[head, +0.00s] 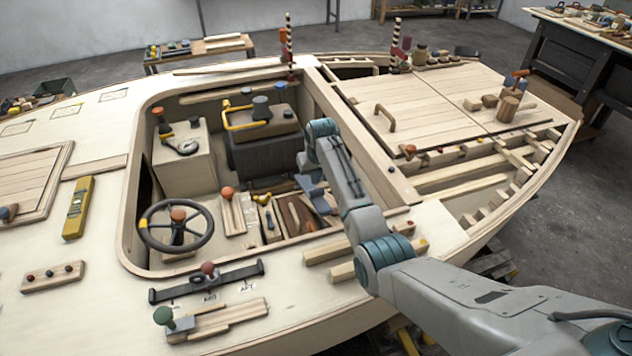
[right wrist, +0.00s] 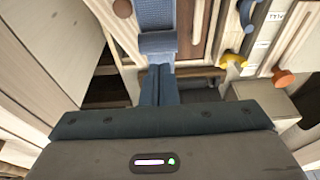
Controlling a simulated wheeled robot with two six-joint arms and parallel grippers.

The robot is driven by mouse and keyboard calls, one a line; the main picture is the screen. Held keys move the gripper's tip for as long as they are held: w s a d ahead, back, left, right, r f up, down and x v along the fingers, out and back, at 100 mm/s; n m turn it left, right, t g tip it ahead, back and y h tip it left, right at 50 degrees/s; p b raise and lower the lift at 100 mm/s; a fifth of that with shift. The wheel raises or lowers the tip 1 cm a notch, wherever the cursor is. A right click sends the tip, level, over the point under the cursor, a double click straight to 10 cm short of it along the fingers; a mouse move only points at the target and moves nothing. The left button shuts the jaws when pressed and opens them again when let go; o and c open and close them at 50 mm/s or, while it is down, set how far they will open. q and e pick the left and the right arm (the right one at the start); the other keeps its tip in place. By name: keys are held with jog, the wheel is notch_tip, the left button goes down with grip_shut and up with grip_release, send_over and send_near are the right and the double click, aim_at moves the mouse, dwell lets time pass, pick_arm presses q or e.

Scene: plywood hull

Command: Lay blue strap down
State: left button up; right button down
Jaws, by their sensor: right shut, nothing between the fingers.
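My right gripper (head: 311,186) hangs low over the front right part of the open cockpit in the head view. In the right wrist view its two blue-grey fingers (right wrist: 160,70) are shut together and hold nothing. A woven blue strip, which looks like the blue strap (right wrist: 154,13), lies just past the fingertips at the top of that view. I cannot tell whether the fingers touch it. In the head view my gripper and arm largely hide that spot, so I cannot make out the strap's full shape there. My left gripper is not in view.
A steering wheel (head: 176,226) stands at the cockpit's left. A wooden tray with tools (head: 268,220) lies left of my gripper. A black box with a yellow handle (head: 262,150) stands behind. The cockpit coaming (head: 345,130) rises right of my arm. A yellow level (head: 78,207) lies on deck.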

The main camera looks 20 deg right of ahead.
aim_at(322, 205)
jog(key=shift+s+f, duration=0.15)
jog(key=shift+f, duration=1.1)
jog(key=shift+s+f+t+p, duration=0.3)
jog(key=shift+s+f+p, duration=0.25)
jog(key=shift+p, duration=0.3)
jog(key=s+f, duration=0.1)
jog(key=s+f+t+p, duration=0.1)
jog(key=f, duration=0.1)
jog(key=s+f+t, duration=0.1)
jog(key=shift+f+p, duration=0.3)
jog(key=shift+p, duration=0.05)
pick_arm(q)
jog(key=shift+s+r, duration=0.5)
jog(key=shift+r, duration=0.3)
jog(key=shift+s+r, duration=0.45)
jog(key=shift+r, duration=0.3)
pick_arm(e)
jog(key=shift+s+f, duration=0.2)
jog(key=shift+f, duration=0.1)
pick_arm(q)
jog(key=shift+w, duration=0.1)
